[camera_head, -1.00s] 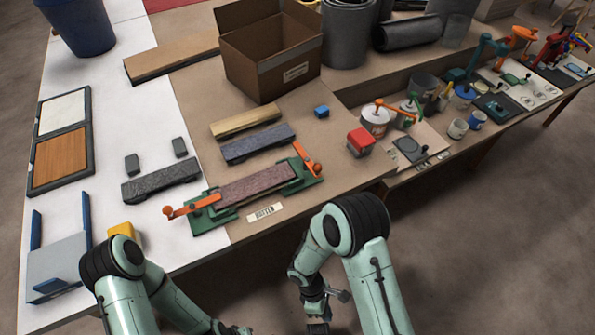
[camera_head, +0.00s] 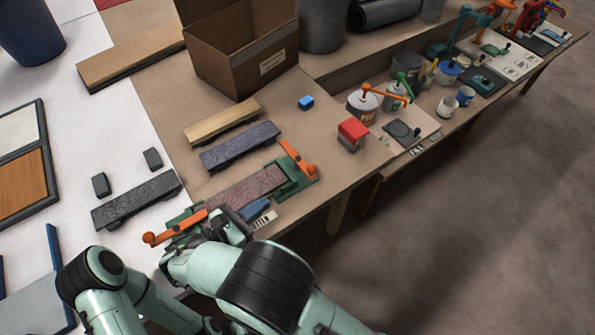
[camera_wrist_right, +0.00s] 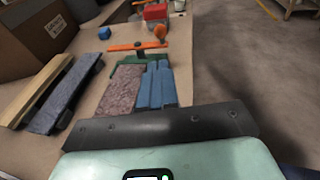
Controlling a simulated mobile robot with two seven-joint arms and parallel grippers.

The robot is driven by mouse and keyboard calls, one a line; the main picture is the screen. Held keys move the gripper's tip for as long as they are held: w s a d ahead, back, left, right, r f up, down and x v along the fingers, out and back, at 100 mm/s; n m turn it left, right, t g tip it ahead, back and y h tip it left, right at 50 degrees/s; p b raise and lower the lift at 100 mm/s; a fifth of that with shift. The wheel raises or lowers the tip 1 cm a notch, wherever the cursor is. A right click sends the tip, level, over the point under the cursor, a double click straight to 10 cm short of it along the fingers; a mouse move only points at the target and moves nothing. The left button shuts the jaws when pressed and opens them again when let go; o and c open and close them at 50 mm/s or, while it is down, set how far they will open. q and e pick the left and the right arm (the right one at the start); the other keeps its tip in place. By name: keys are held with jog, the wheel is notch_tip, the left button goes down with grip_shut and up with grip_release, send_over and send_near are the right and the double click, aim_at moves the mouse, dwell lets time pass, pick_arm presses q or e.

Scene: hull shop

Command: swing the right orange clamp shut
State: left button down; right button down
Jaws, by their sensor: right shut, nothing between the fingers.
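The right orange clamp (camera_head: 297,160) lies across the right end of the green fixture (camera_head: 296,182), its thicker knob end toward the bench's front edge. In the right wrist view the clamp (camera_wrist_right: 130,47) shows beyond my fingertips, with its upright orange knob. My right gripper (camera_head: 257,209) is shut and empty, by the front of the fixture near its middle, apart from the clamp. Its blue fingers (camera_wrist_right: 157,72) lie side by side in the wrist view. A reddish-brown slab (camera_head: 245,191) lies in the fixture, partly hidden by my gripper. The left orange clamp (camera_head: 178,228) points out left. My left gripper is out of view.
A red-topped block (camera_head: 352,134) stands right of the fixture. Behind lie a dark slab (camera_head: 240,145), a wooden slab (camera_head: 222,121), a small blue block (camera_head: 306,103) and an open cardboard box (camera_head: 240,60). Bare bench lies between the clamp and the red-topped block.

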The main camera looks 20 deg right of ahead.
aim_at(308, 171)
jog(key=b+x, duration=0.1)
jog(key=x, duration=1.3)
jog(key=shift+f, duration=0.1)
